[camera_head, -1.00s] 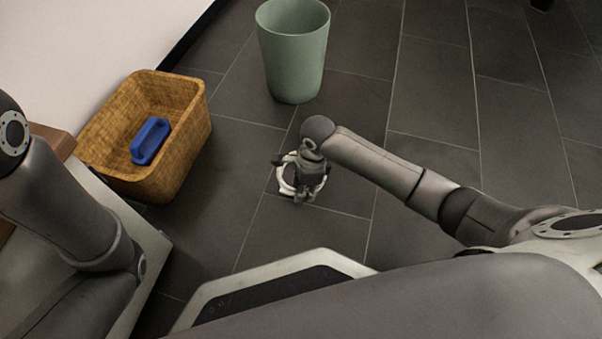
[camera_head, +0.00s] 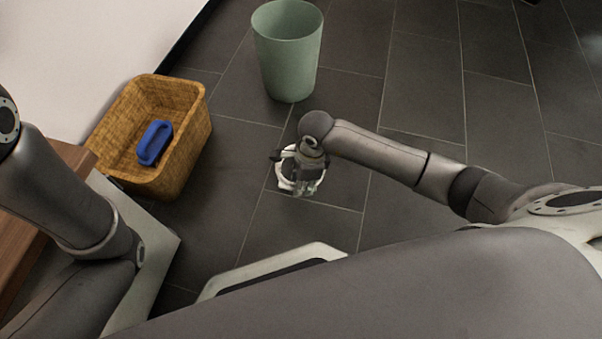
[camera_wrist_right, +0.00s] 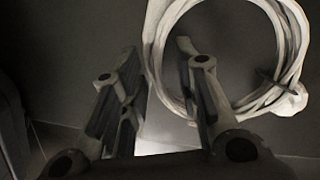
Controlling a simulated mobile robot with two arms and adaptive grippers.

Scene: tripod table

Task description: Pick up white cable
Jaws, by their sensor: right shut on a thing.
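The white cable is a round coil with several loops. In the head view the coil (camera_head: 283,170) shows around and behind my right gripper (camera_head: 303,187), low over the dark floor. In the right wrist view the cable (camera_wrist_right: 293,35) fills the upper right, and its left side passes between the fingers of my right gripper (camera_wrist_right: 158,52). My right gripper is shut on the cable. Whether the coil still touches the floor I cannot tell. My left arm shows at the left edge, but its gripper is out of view.
A wicker basket (camera_head: 185,150) with a blue handled object (camera_head: 154,143) inside stands to the left. A green bin (camera_head: 288,55) stands behind my right gripper. A wooden surface (camera_head: 62,170) is at the left. The tiled floor to the right is open.

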